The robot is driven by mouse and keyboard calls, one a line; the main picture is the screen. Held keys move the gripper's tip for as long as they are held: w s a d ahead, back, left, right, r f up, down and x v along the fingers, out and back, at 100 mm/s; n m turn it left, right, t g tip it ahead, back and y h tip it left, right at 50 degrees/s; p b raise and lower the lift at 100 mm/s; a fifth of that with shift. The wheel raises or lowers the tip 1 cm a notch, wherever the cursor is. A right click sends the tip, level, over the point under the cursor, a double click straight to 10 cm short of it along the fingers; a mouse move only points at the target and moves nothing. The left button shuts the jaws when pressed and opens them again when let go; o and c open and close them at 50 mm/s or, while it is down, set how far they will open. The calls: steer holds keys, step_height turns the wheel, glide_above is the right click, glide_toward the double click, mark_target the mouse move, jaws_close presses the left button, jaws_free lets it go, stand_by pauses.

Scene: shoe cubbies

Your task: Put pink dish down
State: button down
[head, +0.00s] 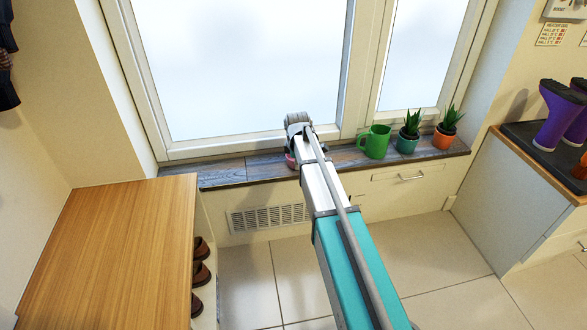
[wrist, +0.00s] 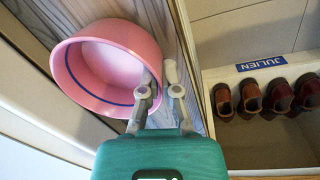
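The pink dish (wrist: 105,55) is a round bowl with a blue stripe, at the upper left of the wrist view. My gripper (wrist: 159,76) has one finger on each side of the dish's near-right wall and looks shut on it. In the head view only a small pink part of the dish (head: 290,160) shows beside my gripper (head: 298,150), at the wooden window sill (head: 222,174). My arm hides most of it. I cannot tell whether the dish's bottom touches the sill.
On the sill to the right stand a green mug (head: 375,142) and two potted plants (head: 408,143) (head: 445,138). The window is close behind. A wooden cabinet top (head: 110,250) at left is bare, with brown shoes (wrist: 252,97) in a cubby labelled JULIEN (wrist: 260,63). Purple boots (head: 557,115) stand at right.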

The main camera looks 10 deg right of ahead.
steer(key=shift+f, duration=0.15)
steer(key=c, duration=0.8)
jaws_free()
step_height(320, 180, up, 12)
steer(key=s+p, duration=0.1)
steer(key=p, duration=1.1)
steer(key=shift+s+a, duration=0.15)
steer(key=shift+a, duration=0.05)
stand_by(0.4)
